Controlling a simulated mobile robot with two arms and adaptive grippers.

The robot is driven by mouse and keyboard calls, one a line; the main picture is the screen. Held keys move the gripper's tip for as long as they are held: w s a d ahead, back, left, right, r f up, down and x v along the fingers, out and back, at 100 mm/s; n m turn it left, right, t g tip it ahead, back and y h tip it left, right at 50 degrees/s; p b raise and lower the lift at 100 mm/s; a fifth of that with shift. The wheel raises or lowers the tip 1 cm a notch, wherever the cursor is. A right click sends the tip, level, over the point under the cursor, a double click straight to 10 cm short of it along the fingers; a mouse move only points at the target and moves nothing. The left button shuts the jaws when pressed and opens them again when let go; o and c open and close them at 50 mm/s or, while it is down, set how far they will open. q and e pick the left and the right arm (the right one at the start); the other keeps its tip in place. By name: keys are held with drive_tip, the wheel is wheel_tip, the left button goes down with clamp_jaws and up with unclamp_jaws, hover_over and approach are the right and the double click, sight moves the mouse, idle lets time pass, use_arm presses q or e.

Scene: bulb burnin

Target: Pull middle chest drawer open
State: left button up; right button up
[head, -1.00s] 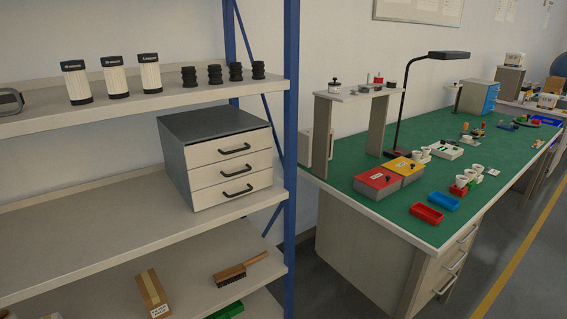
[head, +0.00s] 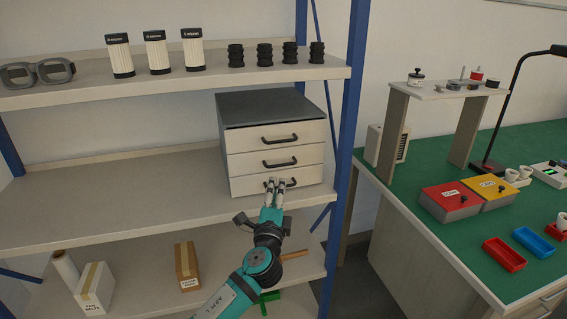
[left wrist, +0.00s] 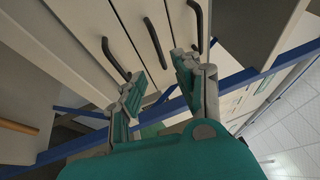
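The small drawer chest (head: 273,110) stands on the middle shelf, with a dark grey top and three pale drawers, all closed. The middle drawer (head: 250,163) has a black bar handle (head: 280,163). In the left wrist view the chest's fronts and handles appear turned sideways, with the middle handle (left wrist: 115,60) among them. My left gripper (head: 274,183) is in front of the bottom drawer, just below the middle handle, and overlaps the bottom handle in the picture. Its fingers (left wrist: 160,75) are apart with nothing between them. My right gripper is not in view.
The blue shelf post (head: 350,120) stands right of the chest. Goggles, filters and black parts (head: 263,54) stand on the upper shelf. Boxes (head: 187,266) lie on the lower shelf. The middle shelf (head: 110,205) is clear left of the chest.

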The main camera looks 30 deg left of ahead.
sight(282, 165)
use_arm(q)
drive_tip(key=p+x, duration=0.1)
drive_tip(key=x, duration=0.9)
drive_tip(key=shift+w+a, duration=0.15)
drive_tip(key=shift+w, duration=0.25)
clamp_jaws()
